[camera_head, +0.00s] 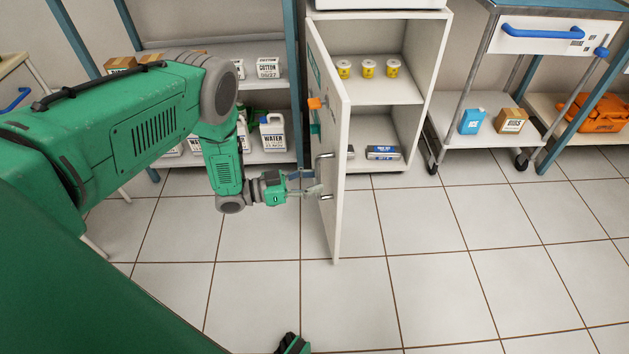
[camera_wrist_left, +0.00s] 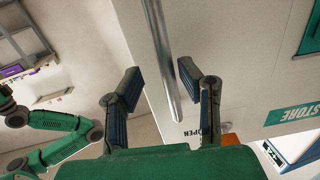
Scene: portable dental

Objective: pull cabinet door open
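The white cabinet (camera_head: 428,75) has its door (camera_head: 341,190) standing wide open, swung out toward me on its left side. The door has a metal bar handle (camera_head: 326,196) on its left-facing outer face. My left gripper (camera_head: 312,187) is at the handle. In the left wrist view, the handle (camera_wrist_left: 163,65) runs as a bar between the two fingers of my left gripper (camera_wrist_left: 160,83). The fingers are apart, with a gap visible on each side of the bar.
A shelf rack with a water jug (camera_head: 272,132) stands left, behind my arm. A wheeled cart (camera_head: 470,138) stands right. The tiled floor (camera_head: 430,265) in front is clear.

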